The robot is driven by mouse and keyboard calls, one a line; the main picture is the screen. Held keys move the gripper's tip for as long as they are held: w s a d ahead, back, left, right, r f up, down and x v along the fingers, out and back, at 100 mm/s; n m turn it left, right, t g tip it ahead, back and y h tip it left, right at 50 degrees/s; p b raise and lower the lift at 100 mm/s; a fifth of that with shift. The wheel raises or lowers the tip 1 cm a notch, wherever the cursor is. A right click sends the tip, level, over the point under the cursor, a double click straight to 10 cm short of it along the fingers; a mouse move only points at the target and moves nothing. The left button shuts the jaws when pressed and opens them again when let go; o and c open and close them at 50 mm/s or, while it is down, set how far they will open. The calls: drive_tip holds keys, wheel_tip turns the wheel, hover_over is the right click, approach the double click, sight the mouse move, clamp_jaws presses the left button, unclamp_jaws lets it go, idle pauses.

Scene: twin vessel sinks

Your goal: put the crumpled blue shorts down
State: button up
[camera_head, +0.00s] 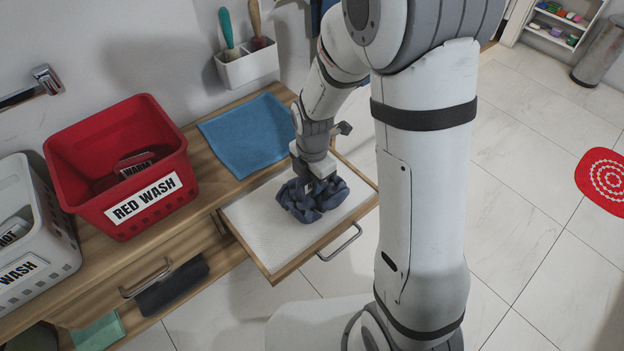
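The crumpled dark blue shorts (300,207) lie in a loose heap in the open drawer (262,232), on its pale liner. They look in contact with the liner. My gripper (321,185) points down onto the top of the heap, right at the cloth. Its fingertips are hidden by the folds and by the gripper's own body, so I cannot tell whether they are closed on the cloth.
A red basket (120,165) labelled RED WASH and a white basket (35,235) stand on the wooden counter at left. A folded blue cloth (248,135) lies behind the drawer. A brush holder (247,68) is on the wall. Bare liner surrounds the shorts.

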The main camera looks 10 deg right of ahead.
drive_tip(key=o, duration=0.4)
drive_tip(key=shift+r, duration=0.1)
wheel_tip(320, 180, up, 11)
drive_tip(key=p, duration=0.3)
drive_tip(key=shift+r, duration=0.15)
drive_tip(key=shift+s+d+r+m, duration=0.15)
drive_tip(key=shift+r+m, duration=0.15)
drive_tip(key=shift+r, duration=0.25)
drive_tip(key=s+d+r+m, duration=0.2)
drive_tip(key=s+d+m, duration=0.1)
drive_tip(key=m, duration=0.5)
drive_tip(key=s+d+r+m+t, duration=0.1)
drive_tip(key=s+d+r+m, duration=0.1)
drive_tip(key=s+m, duration=0.3)
drive_tip(key=s+d+r+m, duration=0.3)
drive_tip(key=s+d+m, duration=0.1)
drive_tip(key=m, duration=0.7)
drive_tip(key=shift+s+d+t, duration=0.2)
drive_tip(key=shift+s+t, duration=0.2)
drive_tip(key=shift+s, duration=0.2)
